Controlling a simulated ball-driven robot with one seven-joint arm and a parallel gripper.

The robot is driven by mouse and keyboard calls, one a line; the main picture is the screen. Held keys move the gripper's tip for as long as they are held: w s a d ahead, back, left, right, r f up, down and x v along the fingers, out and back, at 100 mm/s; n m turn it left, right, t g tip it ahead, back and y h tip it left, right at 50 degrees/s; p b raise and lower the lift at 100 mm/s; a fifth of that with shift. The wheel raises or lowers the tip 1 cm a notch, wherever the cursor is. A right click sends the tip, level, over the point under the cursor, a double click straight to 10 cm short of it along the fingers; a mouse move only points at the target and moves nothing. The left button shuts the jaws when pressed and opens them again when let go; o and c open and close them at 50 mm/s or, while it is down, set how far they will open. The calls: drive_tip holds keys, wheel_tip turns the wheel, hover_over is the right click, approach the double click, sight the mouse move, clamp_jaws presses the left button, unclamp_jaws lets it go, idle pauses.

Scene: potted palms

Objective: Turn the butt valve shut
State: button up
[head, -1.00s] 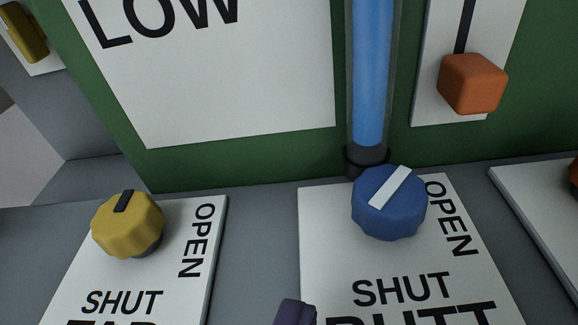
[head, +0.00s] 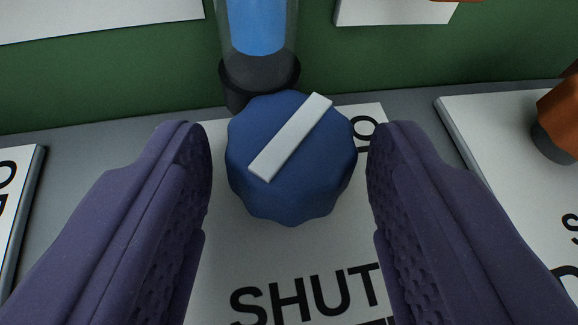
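The butt valve is a blue scalloped knob (head: 285,185) with a white bar (head: 290,137) across its top. The bar slants from lower left to upper right. The knob stands on a white plate (head: 235,262) marked SHUT below it; the word at its right is mostly hidden behind my right finger, with one letter O showing. My gripper (head: 288,165) is open, with one purple finger on each side of the knob. Small gaps show between both fingers and the knob.
A clear tube with blue liquid (head: 258,30) rises from a dark collar (head: 259,82) just behind the knob. An orange-brown knob (head: 560,120) stands on another plate (head: 490,125) at right. A plate edge (head: 20,190) shows at left. A green panel (head: 110,80) stands behind.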

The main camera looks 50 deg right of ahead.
drive_tip(key=c, duration=0.7)
drive_tip(key=shift+d+n+y, duration=0.1)
drive_tip(key=shift+n+y, duration=0.2)
drive_tip(key=n+y, duration=0.1)
drive_tip(key=n+t+y+b, duration=0.1)
drive_tip(key=n+t+y, duration=0.1)
drive_tip(key=shift+s+d+b, duration=0.3)
drive_tip(key=shift+d, duration=0.05)
drive_tip(key=shift+d+n+t+y+b, duration=0.25)
drive_tip(key=shift+n+t+y+b, duration=0.15)
drive_tip(key=shift+n+y, duration=1)
drive_tip(key=shift+d+n+t+y+b, duration=0.2)
drive_tip(key=shift+n+t+y+b, duration=0.15)
drive_tip(key=shift+n+y, duration=1)
drive_tip(key=shift+y, duration=0.25)
drive_tip(key=o, duration=1)
drive_tip(key=shift+o, duration=0.2)
